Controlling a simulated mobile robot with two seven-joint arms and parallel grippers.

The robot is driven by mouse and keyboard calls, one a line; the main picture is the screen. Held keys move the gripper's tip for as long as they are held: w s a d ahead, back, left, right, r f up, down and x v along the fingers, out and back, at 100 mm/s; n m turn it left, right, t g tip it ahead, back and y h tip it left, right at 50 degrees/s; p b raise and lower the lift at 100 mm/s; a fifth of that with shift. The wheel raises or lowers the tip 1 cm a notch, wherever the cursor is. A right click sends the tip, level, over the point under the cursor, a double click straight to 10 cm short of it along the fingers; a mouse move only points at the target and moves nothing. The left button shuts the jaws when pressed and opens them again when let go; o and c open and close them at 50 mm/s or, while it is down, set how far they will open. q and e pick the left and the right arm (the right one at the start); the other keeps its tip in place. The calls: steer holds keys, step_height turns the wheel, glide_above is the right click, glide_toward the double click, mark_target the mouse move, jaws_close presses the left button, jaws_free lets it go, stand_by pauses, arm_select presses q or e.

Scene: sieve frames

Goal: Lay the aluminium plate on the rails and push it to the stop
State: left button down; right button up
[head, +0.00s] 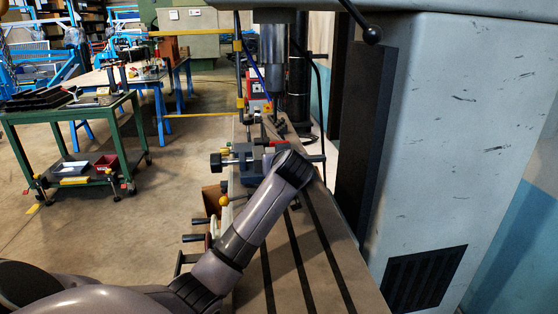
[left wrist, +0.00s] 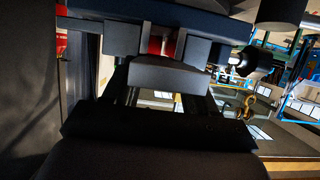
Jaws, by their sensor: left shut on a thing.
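My left arm reaches in from the lower left of the head view to a blue-grey vise (head: 246,162) on the machine table. The wrist hides the fingers and part of the vise there. In the left wrist view my left gripper (left wrist: 163,98) is shut, its dark fingers pointing at the vise (left wrist: 190,18). A grey flat-faced piece (left wrist: 168,75), apparently the aluminium plate, sits at the fingertips close to the vise's grey jaw blocks. I cannot tell whether it touches them. The rails and stop cannot be made out. My right gripper is in neither view.
The slotted machine table (head: 284,262) is clear in front of the vise. A drill spindle (head: 273,50) hangs above and beyond it. The large grey machine column (head: 460,130) bounds the right. A green cart (head: 75,112) stands off to the left.

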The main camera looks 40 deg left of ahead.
arm_select(q)
steer(key=shift+f, duration=0.15)
stand_by(0.7)
steer(key=shift+c, duration=1.2)
jaws_free()
steer(key=shift+s+d+r+p, duration=0.3)
steer(key=shift+d+p, duration=0.15)
steer(key=shift+p, duration=0.1)
steer(key=p+v, duration=0.3)
steer(key=v, duration=0.3)
steer(key=shift+f, duration=0.1)
